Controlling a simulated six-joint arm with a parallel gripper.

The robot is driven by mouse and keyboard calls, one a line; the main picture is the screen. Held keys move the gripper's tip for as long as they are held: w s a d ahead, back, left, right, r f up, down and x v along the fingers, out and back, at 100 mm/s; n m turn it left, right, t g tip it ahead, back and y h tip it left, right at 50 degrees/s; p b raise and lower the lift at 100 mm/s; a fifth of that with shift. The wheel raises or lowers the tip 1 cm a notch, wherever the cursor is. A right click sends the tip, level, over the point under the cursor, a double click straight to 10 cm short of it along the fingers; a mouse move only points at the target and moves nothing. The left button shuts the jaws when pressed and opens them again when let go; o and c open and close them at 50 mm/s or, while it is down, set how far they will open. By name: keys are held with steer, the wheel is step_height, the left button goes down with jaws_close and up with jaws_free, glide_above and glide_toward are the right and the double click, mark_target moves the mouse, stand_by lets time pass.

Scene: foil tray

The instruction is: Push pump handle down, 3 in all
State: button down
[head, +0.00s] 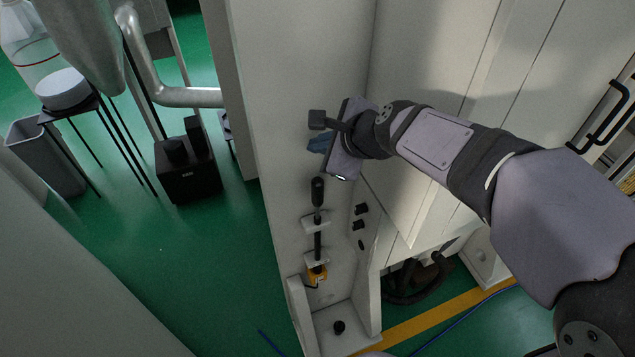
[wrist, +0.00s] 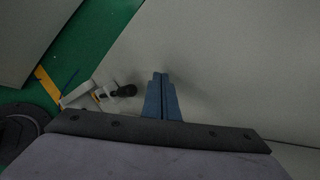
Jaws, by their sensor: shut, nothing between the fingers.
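The pump handle is a black knob (head: 317,190) on a thin dark rod, mounted upright on the grey panel below my gripper in the head view. The rod passes through two light brackets (head: 316,222), with a yellow part (head: 317,275) at its lower end. My gripper (head: 318,143) has blue fingers, shut and empty, above the knob and apart from it. In the wrist view the shut fingers (wrist: 161,88) point along the grey panel, and the black knob (wrist: 124,90) shows to their left.
Small black knobs (head: 360,209) sit to the right of the rod. A cabinet door (head: 450,70) stands to the right, behind my arm. Open green floor (head: 220,280) lies to the left.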

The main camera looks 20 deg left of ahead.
steer(key=shift+d+r+b, duration=0.25)
steer(key=shift+r+b, duration=0.45)
steer(key=shift+r, duration=0.3)
steer(key=shift+f, duration=0.25)
steer(key=b, duration=0.7)
glide_above(321, 185)
step_height(321, 185, down, 6)
steer(key=shift+f, duration=0.2)
steer(key=shift+f+b, duration=0.75)
steer(key=shift+f, duration=0.3)
steer(key=shift+f, duration=0.1)
stand_by(0.4)
steer(key=shift+f, duration=0.3)
